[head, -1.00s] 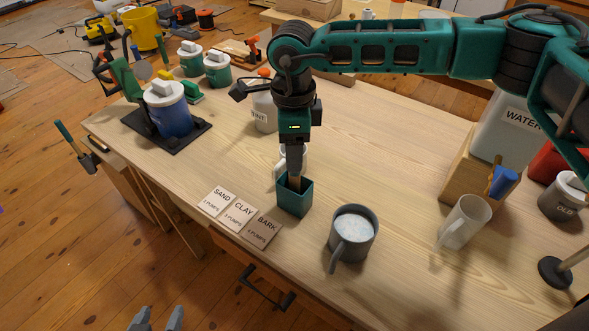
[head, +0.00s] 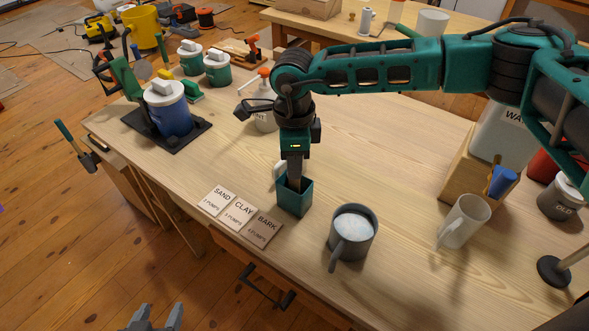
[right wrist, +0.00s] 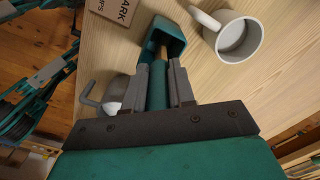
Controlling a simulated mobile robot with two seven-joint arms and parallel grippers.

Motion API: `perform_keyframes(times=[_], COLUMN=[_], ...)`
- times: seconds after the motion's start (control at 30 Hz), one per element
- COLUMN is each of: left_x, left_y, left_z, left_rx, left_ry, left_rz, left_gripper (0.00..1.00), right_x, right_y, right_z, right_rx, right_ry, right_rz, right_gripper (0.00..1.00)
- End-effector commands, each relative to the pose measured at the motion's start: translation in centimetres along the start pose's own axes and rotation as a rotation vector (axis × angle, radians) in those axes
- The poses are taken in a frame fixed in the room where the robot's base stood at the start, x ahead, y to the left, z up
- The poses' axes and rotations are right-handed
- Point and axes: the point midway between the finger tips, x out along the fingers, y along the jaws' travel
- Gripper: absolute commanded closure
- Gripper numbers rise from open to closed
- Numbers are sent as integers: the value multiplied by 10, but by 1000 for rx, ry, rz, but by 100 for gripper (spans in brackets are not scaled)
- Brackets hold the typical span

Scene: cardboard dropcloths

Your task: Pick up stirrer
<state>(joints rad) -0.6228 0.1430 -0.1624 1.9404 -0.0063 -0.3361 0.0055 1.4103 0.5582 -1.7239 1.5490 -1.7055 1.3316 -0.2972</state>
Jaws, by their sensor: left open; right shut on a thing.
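The stirrer (right wrist: 164,50) is a thin wooden stick with a teal handle. It stands in a small teal square holder (head: 296,198) on the workbench; the holder also shows in the right wrist view (right wrist: 167,37). My right gripper (head: 294,182) points straight down over the holder. Its grey fingers (right wrist: 160,78) are shut on the stirrer's handle, just above the holder's mouth. The stirrer's lower end is hidden inside the holder. My left gripper (head: 157,318) is open and empty at the bottom edge of the head view, away from the bench top.
A grey mug with pale liquid (head: 353,232) stands close to the right of the holder. A white mug (right wrist: 235,38) stands close behind it. Cards marked SAND, CLAY and BARK (head: 238,214) lie to the left. Another white mug (head: 464,221) stands further right.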

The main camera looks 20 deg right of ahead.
Motion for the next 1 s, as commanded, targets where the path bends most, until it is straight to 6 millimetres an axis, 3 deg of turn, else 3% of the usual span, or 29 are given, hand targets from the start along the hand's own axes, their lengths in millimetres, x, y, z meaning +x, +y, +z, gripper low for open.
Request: perform_keyframes(times=[0.1,0.67,0.87,1.0], left_x=[0,0,0,0], left_y=[0,0,1,1], left_z=[0,0,1,2], left_rx=[0,0,0,0], left_ry=[0,-1,-2,-3], left_rz=[0,1,1,1], left_gripper=[42,42,42,42], right_x=[0,-6,-32,-67], right_y=[0,-1,-1,-1], right_z=[0,0,0,0], right_rx=[0,0,0,0], right_ry=[0,-2,-3,-4], right_rz=[0,-2,-3,-5], right_gripper=[100,100,100,100])
